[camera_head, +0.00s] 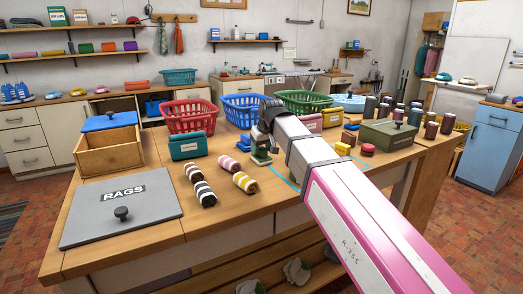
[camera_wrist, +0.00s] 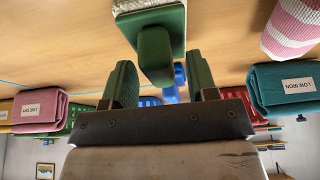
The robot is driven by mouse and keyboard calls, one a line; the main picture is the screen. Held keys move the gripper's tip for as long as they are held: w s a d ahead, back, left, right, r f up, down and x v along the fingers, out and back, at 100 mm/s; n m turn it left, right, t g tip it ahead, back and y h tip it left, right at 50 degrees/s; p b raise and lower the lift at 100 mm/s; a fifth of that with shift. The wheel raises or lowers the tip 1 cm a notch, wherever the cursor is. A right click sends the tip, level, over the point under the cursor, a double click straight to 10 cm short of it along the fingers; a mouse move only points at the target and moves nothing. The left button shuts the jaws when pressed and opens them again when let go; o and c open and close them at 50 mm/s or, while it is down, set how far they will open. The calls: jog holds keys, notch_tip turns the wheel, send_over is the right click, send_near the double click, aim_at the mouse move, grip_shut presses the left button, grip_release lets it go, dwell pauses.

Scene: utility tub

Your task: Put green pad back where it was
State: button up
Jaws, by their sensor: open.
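The green pad (camera_wrist: 155,50) has a green grip and a pale, rough underside, and sits on the wooden table. In the head view the green pad (camera_head: 260,158) shows just below my gripper (camera_head: 263,138), partly hidden by it. In the wrist view, which looks upside down, my gripper (camera_wrist: 162,80) is open. Its two dark green fingers lie apart, one on either side of the end of the pad's grip, with gaps visible. I cannot tell whether anything touches. A thin blue line (camera_head: 283,183) runs on the table nearby, partly hidden by my arm.
Rolled striped cloths (camera_head: 244,182) lie left of the pad. A teal folded bundle (camera_head: 187,146) stands behind them. A grey RAGS lid (camera_head: 122,208) and wooden box (camera_head: 108,152) are left. Red (camera_head: 188,116) and blue (camera_head: 243,108) baskets stand behind; a dark green box (camera_head: 389,135) stands right.

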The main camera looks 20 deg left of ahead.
jog(key=v, duration=1.1)
jog(key=shift+s+r, duration=0.1)
